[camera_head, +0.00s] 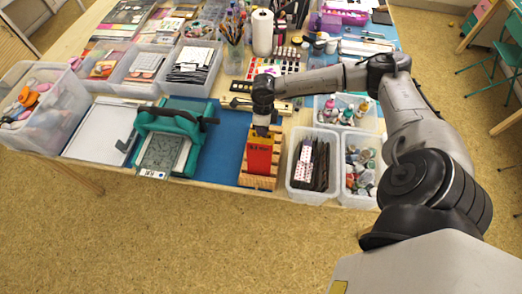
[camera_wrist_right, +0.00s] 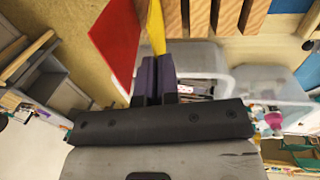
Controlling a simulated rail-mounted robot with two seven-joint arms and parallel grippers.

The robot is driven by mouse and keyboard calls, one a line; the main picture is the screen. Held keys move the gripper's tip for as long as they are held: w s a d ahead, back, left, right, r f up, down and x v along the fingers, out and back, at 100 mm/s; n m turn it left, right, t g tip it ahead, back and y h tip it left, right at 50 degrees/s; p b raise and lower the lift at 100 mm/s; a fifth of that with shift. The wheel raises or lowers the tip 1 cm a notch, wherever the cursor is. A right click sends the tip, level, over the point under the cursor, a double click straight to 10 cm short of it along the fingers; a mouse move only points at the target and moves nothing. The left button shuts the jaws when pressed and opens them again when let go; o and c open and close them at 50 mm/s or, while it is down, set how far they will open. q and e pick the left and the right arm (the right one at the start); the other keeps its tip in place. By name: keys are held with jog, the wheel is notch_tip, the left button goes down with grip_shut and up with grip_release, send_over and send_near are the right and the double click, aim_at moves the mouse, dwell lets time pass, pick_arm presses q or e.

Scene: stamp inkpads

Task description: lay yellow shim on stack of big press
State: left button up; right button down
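My right gripper (camera_head: 262,129) is over the wooden slotted rack (camera_head: 262,183) on the blue mat. The yellow shim (camera_head: 262,138) shows as a thin strip above a red shim (camera_head: 259,160) with dark lettering. In the right wrist view the fingers (camera_wrist_right: 156,72) are close together on the yellow shim (camera_wrist_right: 156,28). The red shim (camera_wrist_right: 115,42) is beside it, apart from the fingers. The teal big press (camera_head: 178,121) stands left of the rack, with a grey patterned plate (camera_head: 160,153) at its front. My left gripper is not in view.
Clear bins of dark strips (camera_head: 302,188) and small bottles (camera_head: 345,112) stand right of the rack. A white board (camera_head: 98,132) lies left of the press. Blue mat (camera_head: 225,150) is bare between press and rack. Art supplies crowd the table behind.

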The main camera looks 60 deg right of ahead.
jog(key=shift+r, duration=0.1)
notch_tip(320, 180, up, 7)
jog(key=d+p, duration=0.1)
jog(key=p, duration=0.3)
jog(key=shift+w+d, duration=0.15)
jog(key=shift+w, duration=0.1)
dwell(0.4)
jog(key=shift+r, duration=0.1)
